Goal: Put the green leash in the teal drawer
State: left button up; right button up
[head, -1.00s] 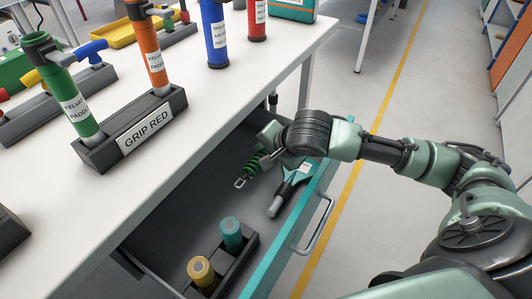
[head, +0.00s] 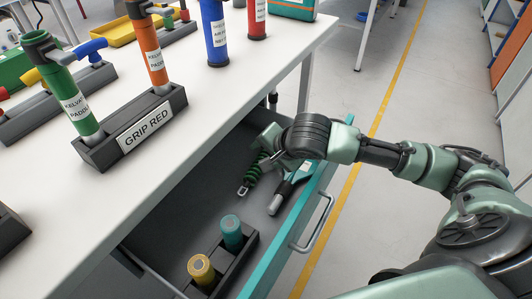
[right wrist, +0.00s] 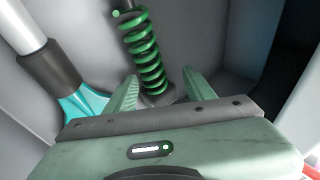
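The teal drawer (head: 268,272) is pulled out below the white table. The green leash (head: 250,174), a coil with a metal clip, is inside the drawer space beneath my right gripper (head: 266,150). In the right wrist view the green coil (right wrist: 148,52) runs up from between my right gripper's fingers (right wrist: 159,76). The fingers stand apart, with gaps beside the leash's dark end. The leash appears to lie against the grey drawer floor; contact with the fingers is not clear. My left gripper is not in view.
The drawer also holds a teal scraper-like tool with a grey handle (head: 280,198) and a dark holder with a teal cylinder (head: 231,232) and a yellow one (head: 201,269). A grip rack (head: 140,130) stands on the table above. The drawer's middle floor is clear.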

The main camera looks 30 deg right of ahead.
jog(key=shift+r, duration=0.1)
jog(key=shift+r, duration=0.3)
jog(key=shift+s+r, duration=0.2)
jog(key=shift+r, duration=0.4)
pick_arm(q)
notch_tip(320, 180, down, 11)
jog(key=p, duration=0.3)
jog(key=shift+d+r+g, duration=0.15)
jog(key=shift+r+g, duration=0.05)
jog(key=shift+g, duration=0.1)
pick_arm(e)
jog(key=v, duration=1.1)
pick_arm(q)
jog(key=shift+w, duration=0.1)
pick_arm(e)
jog(key=shift+d+r, duration=0.1)
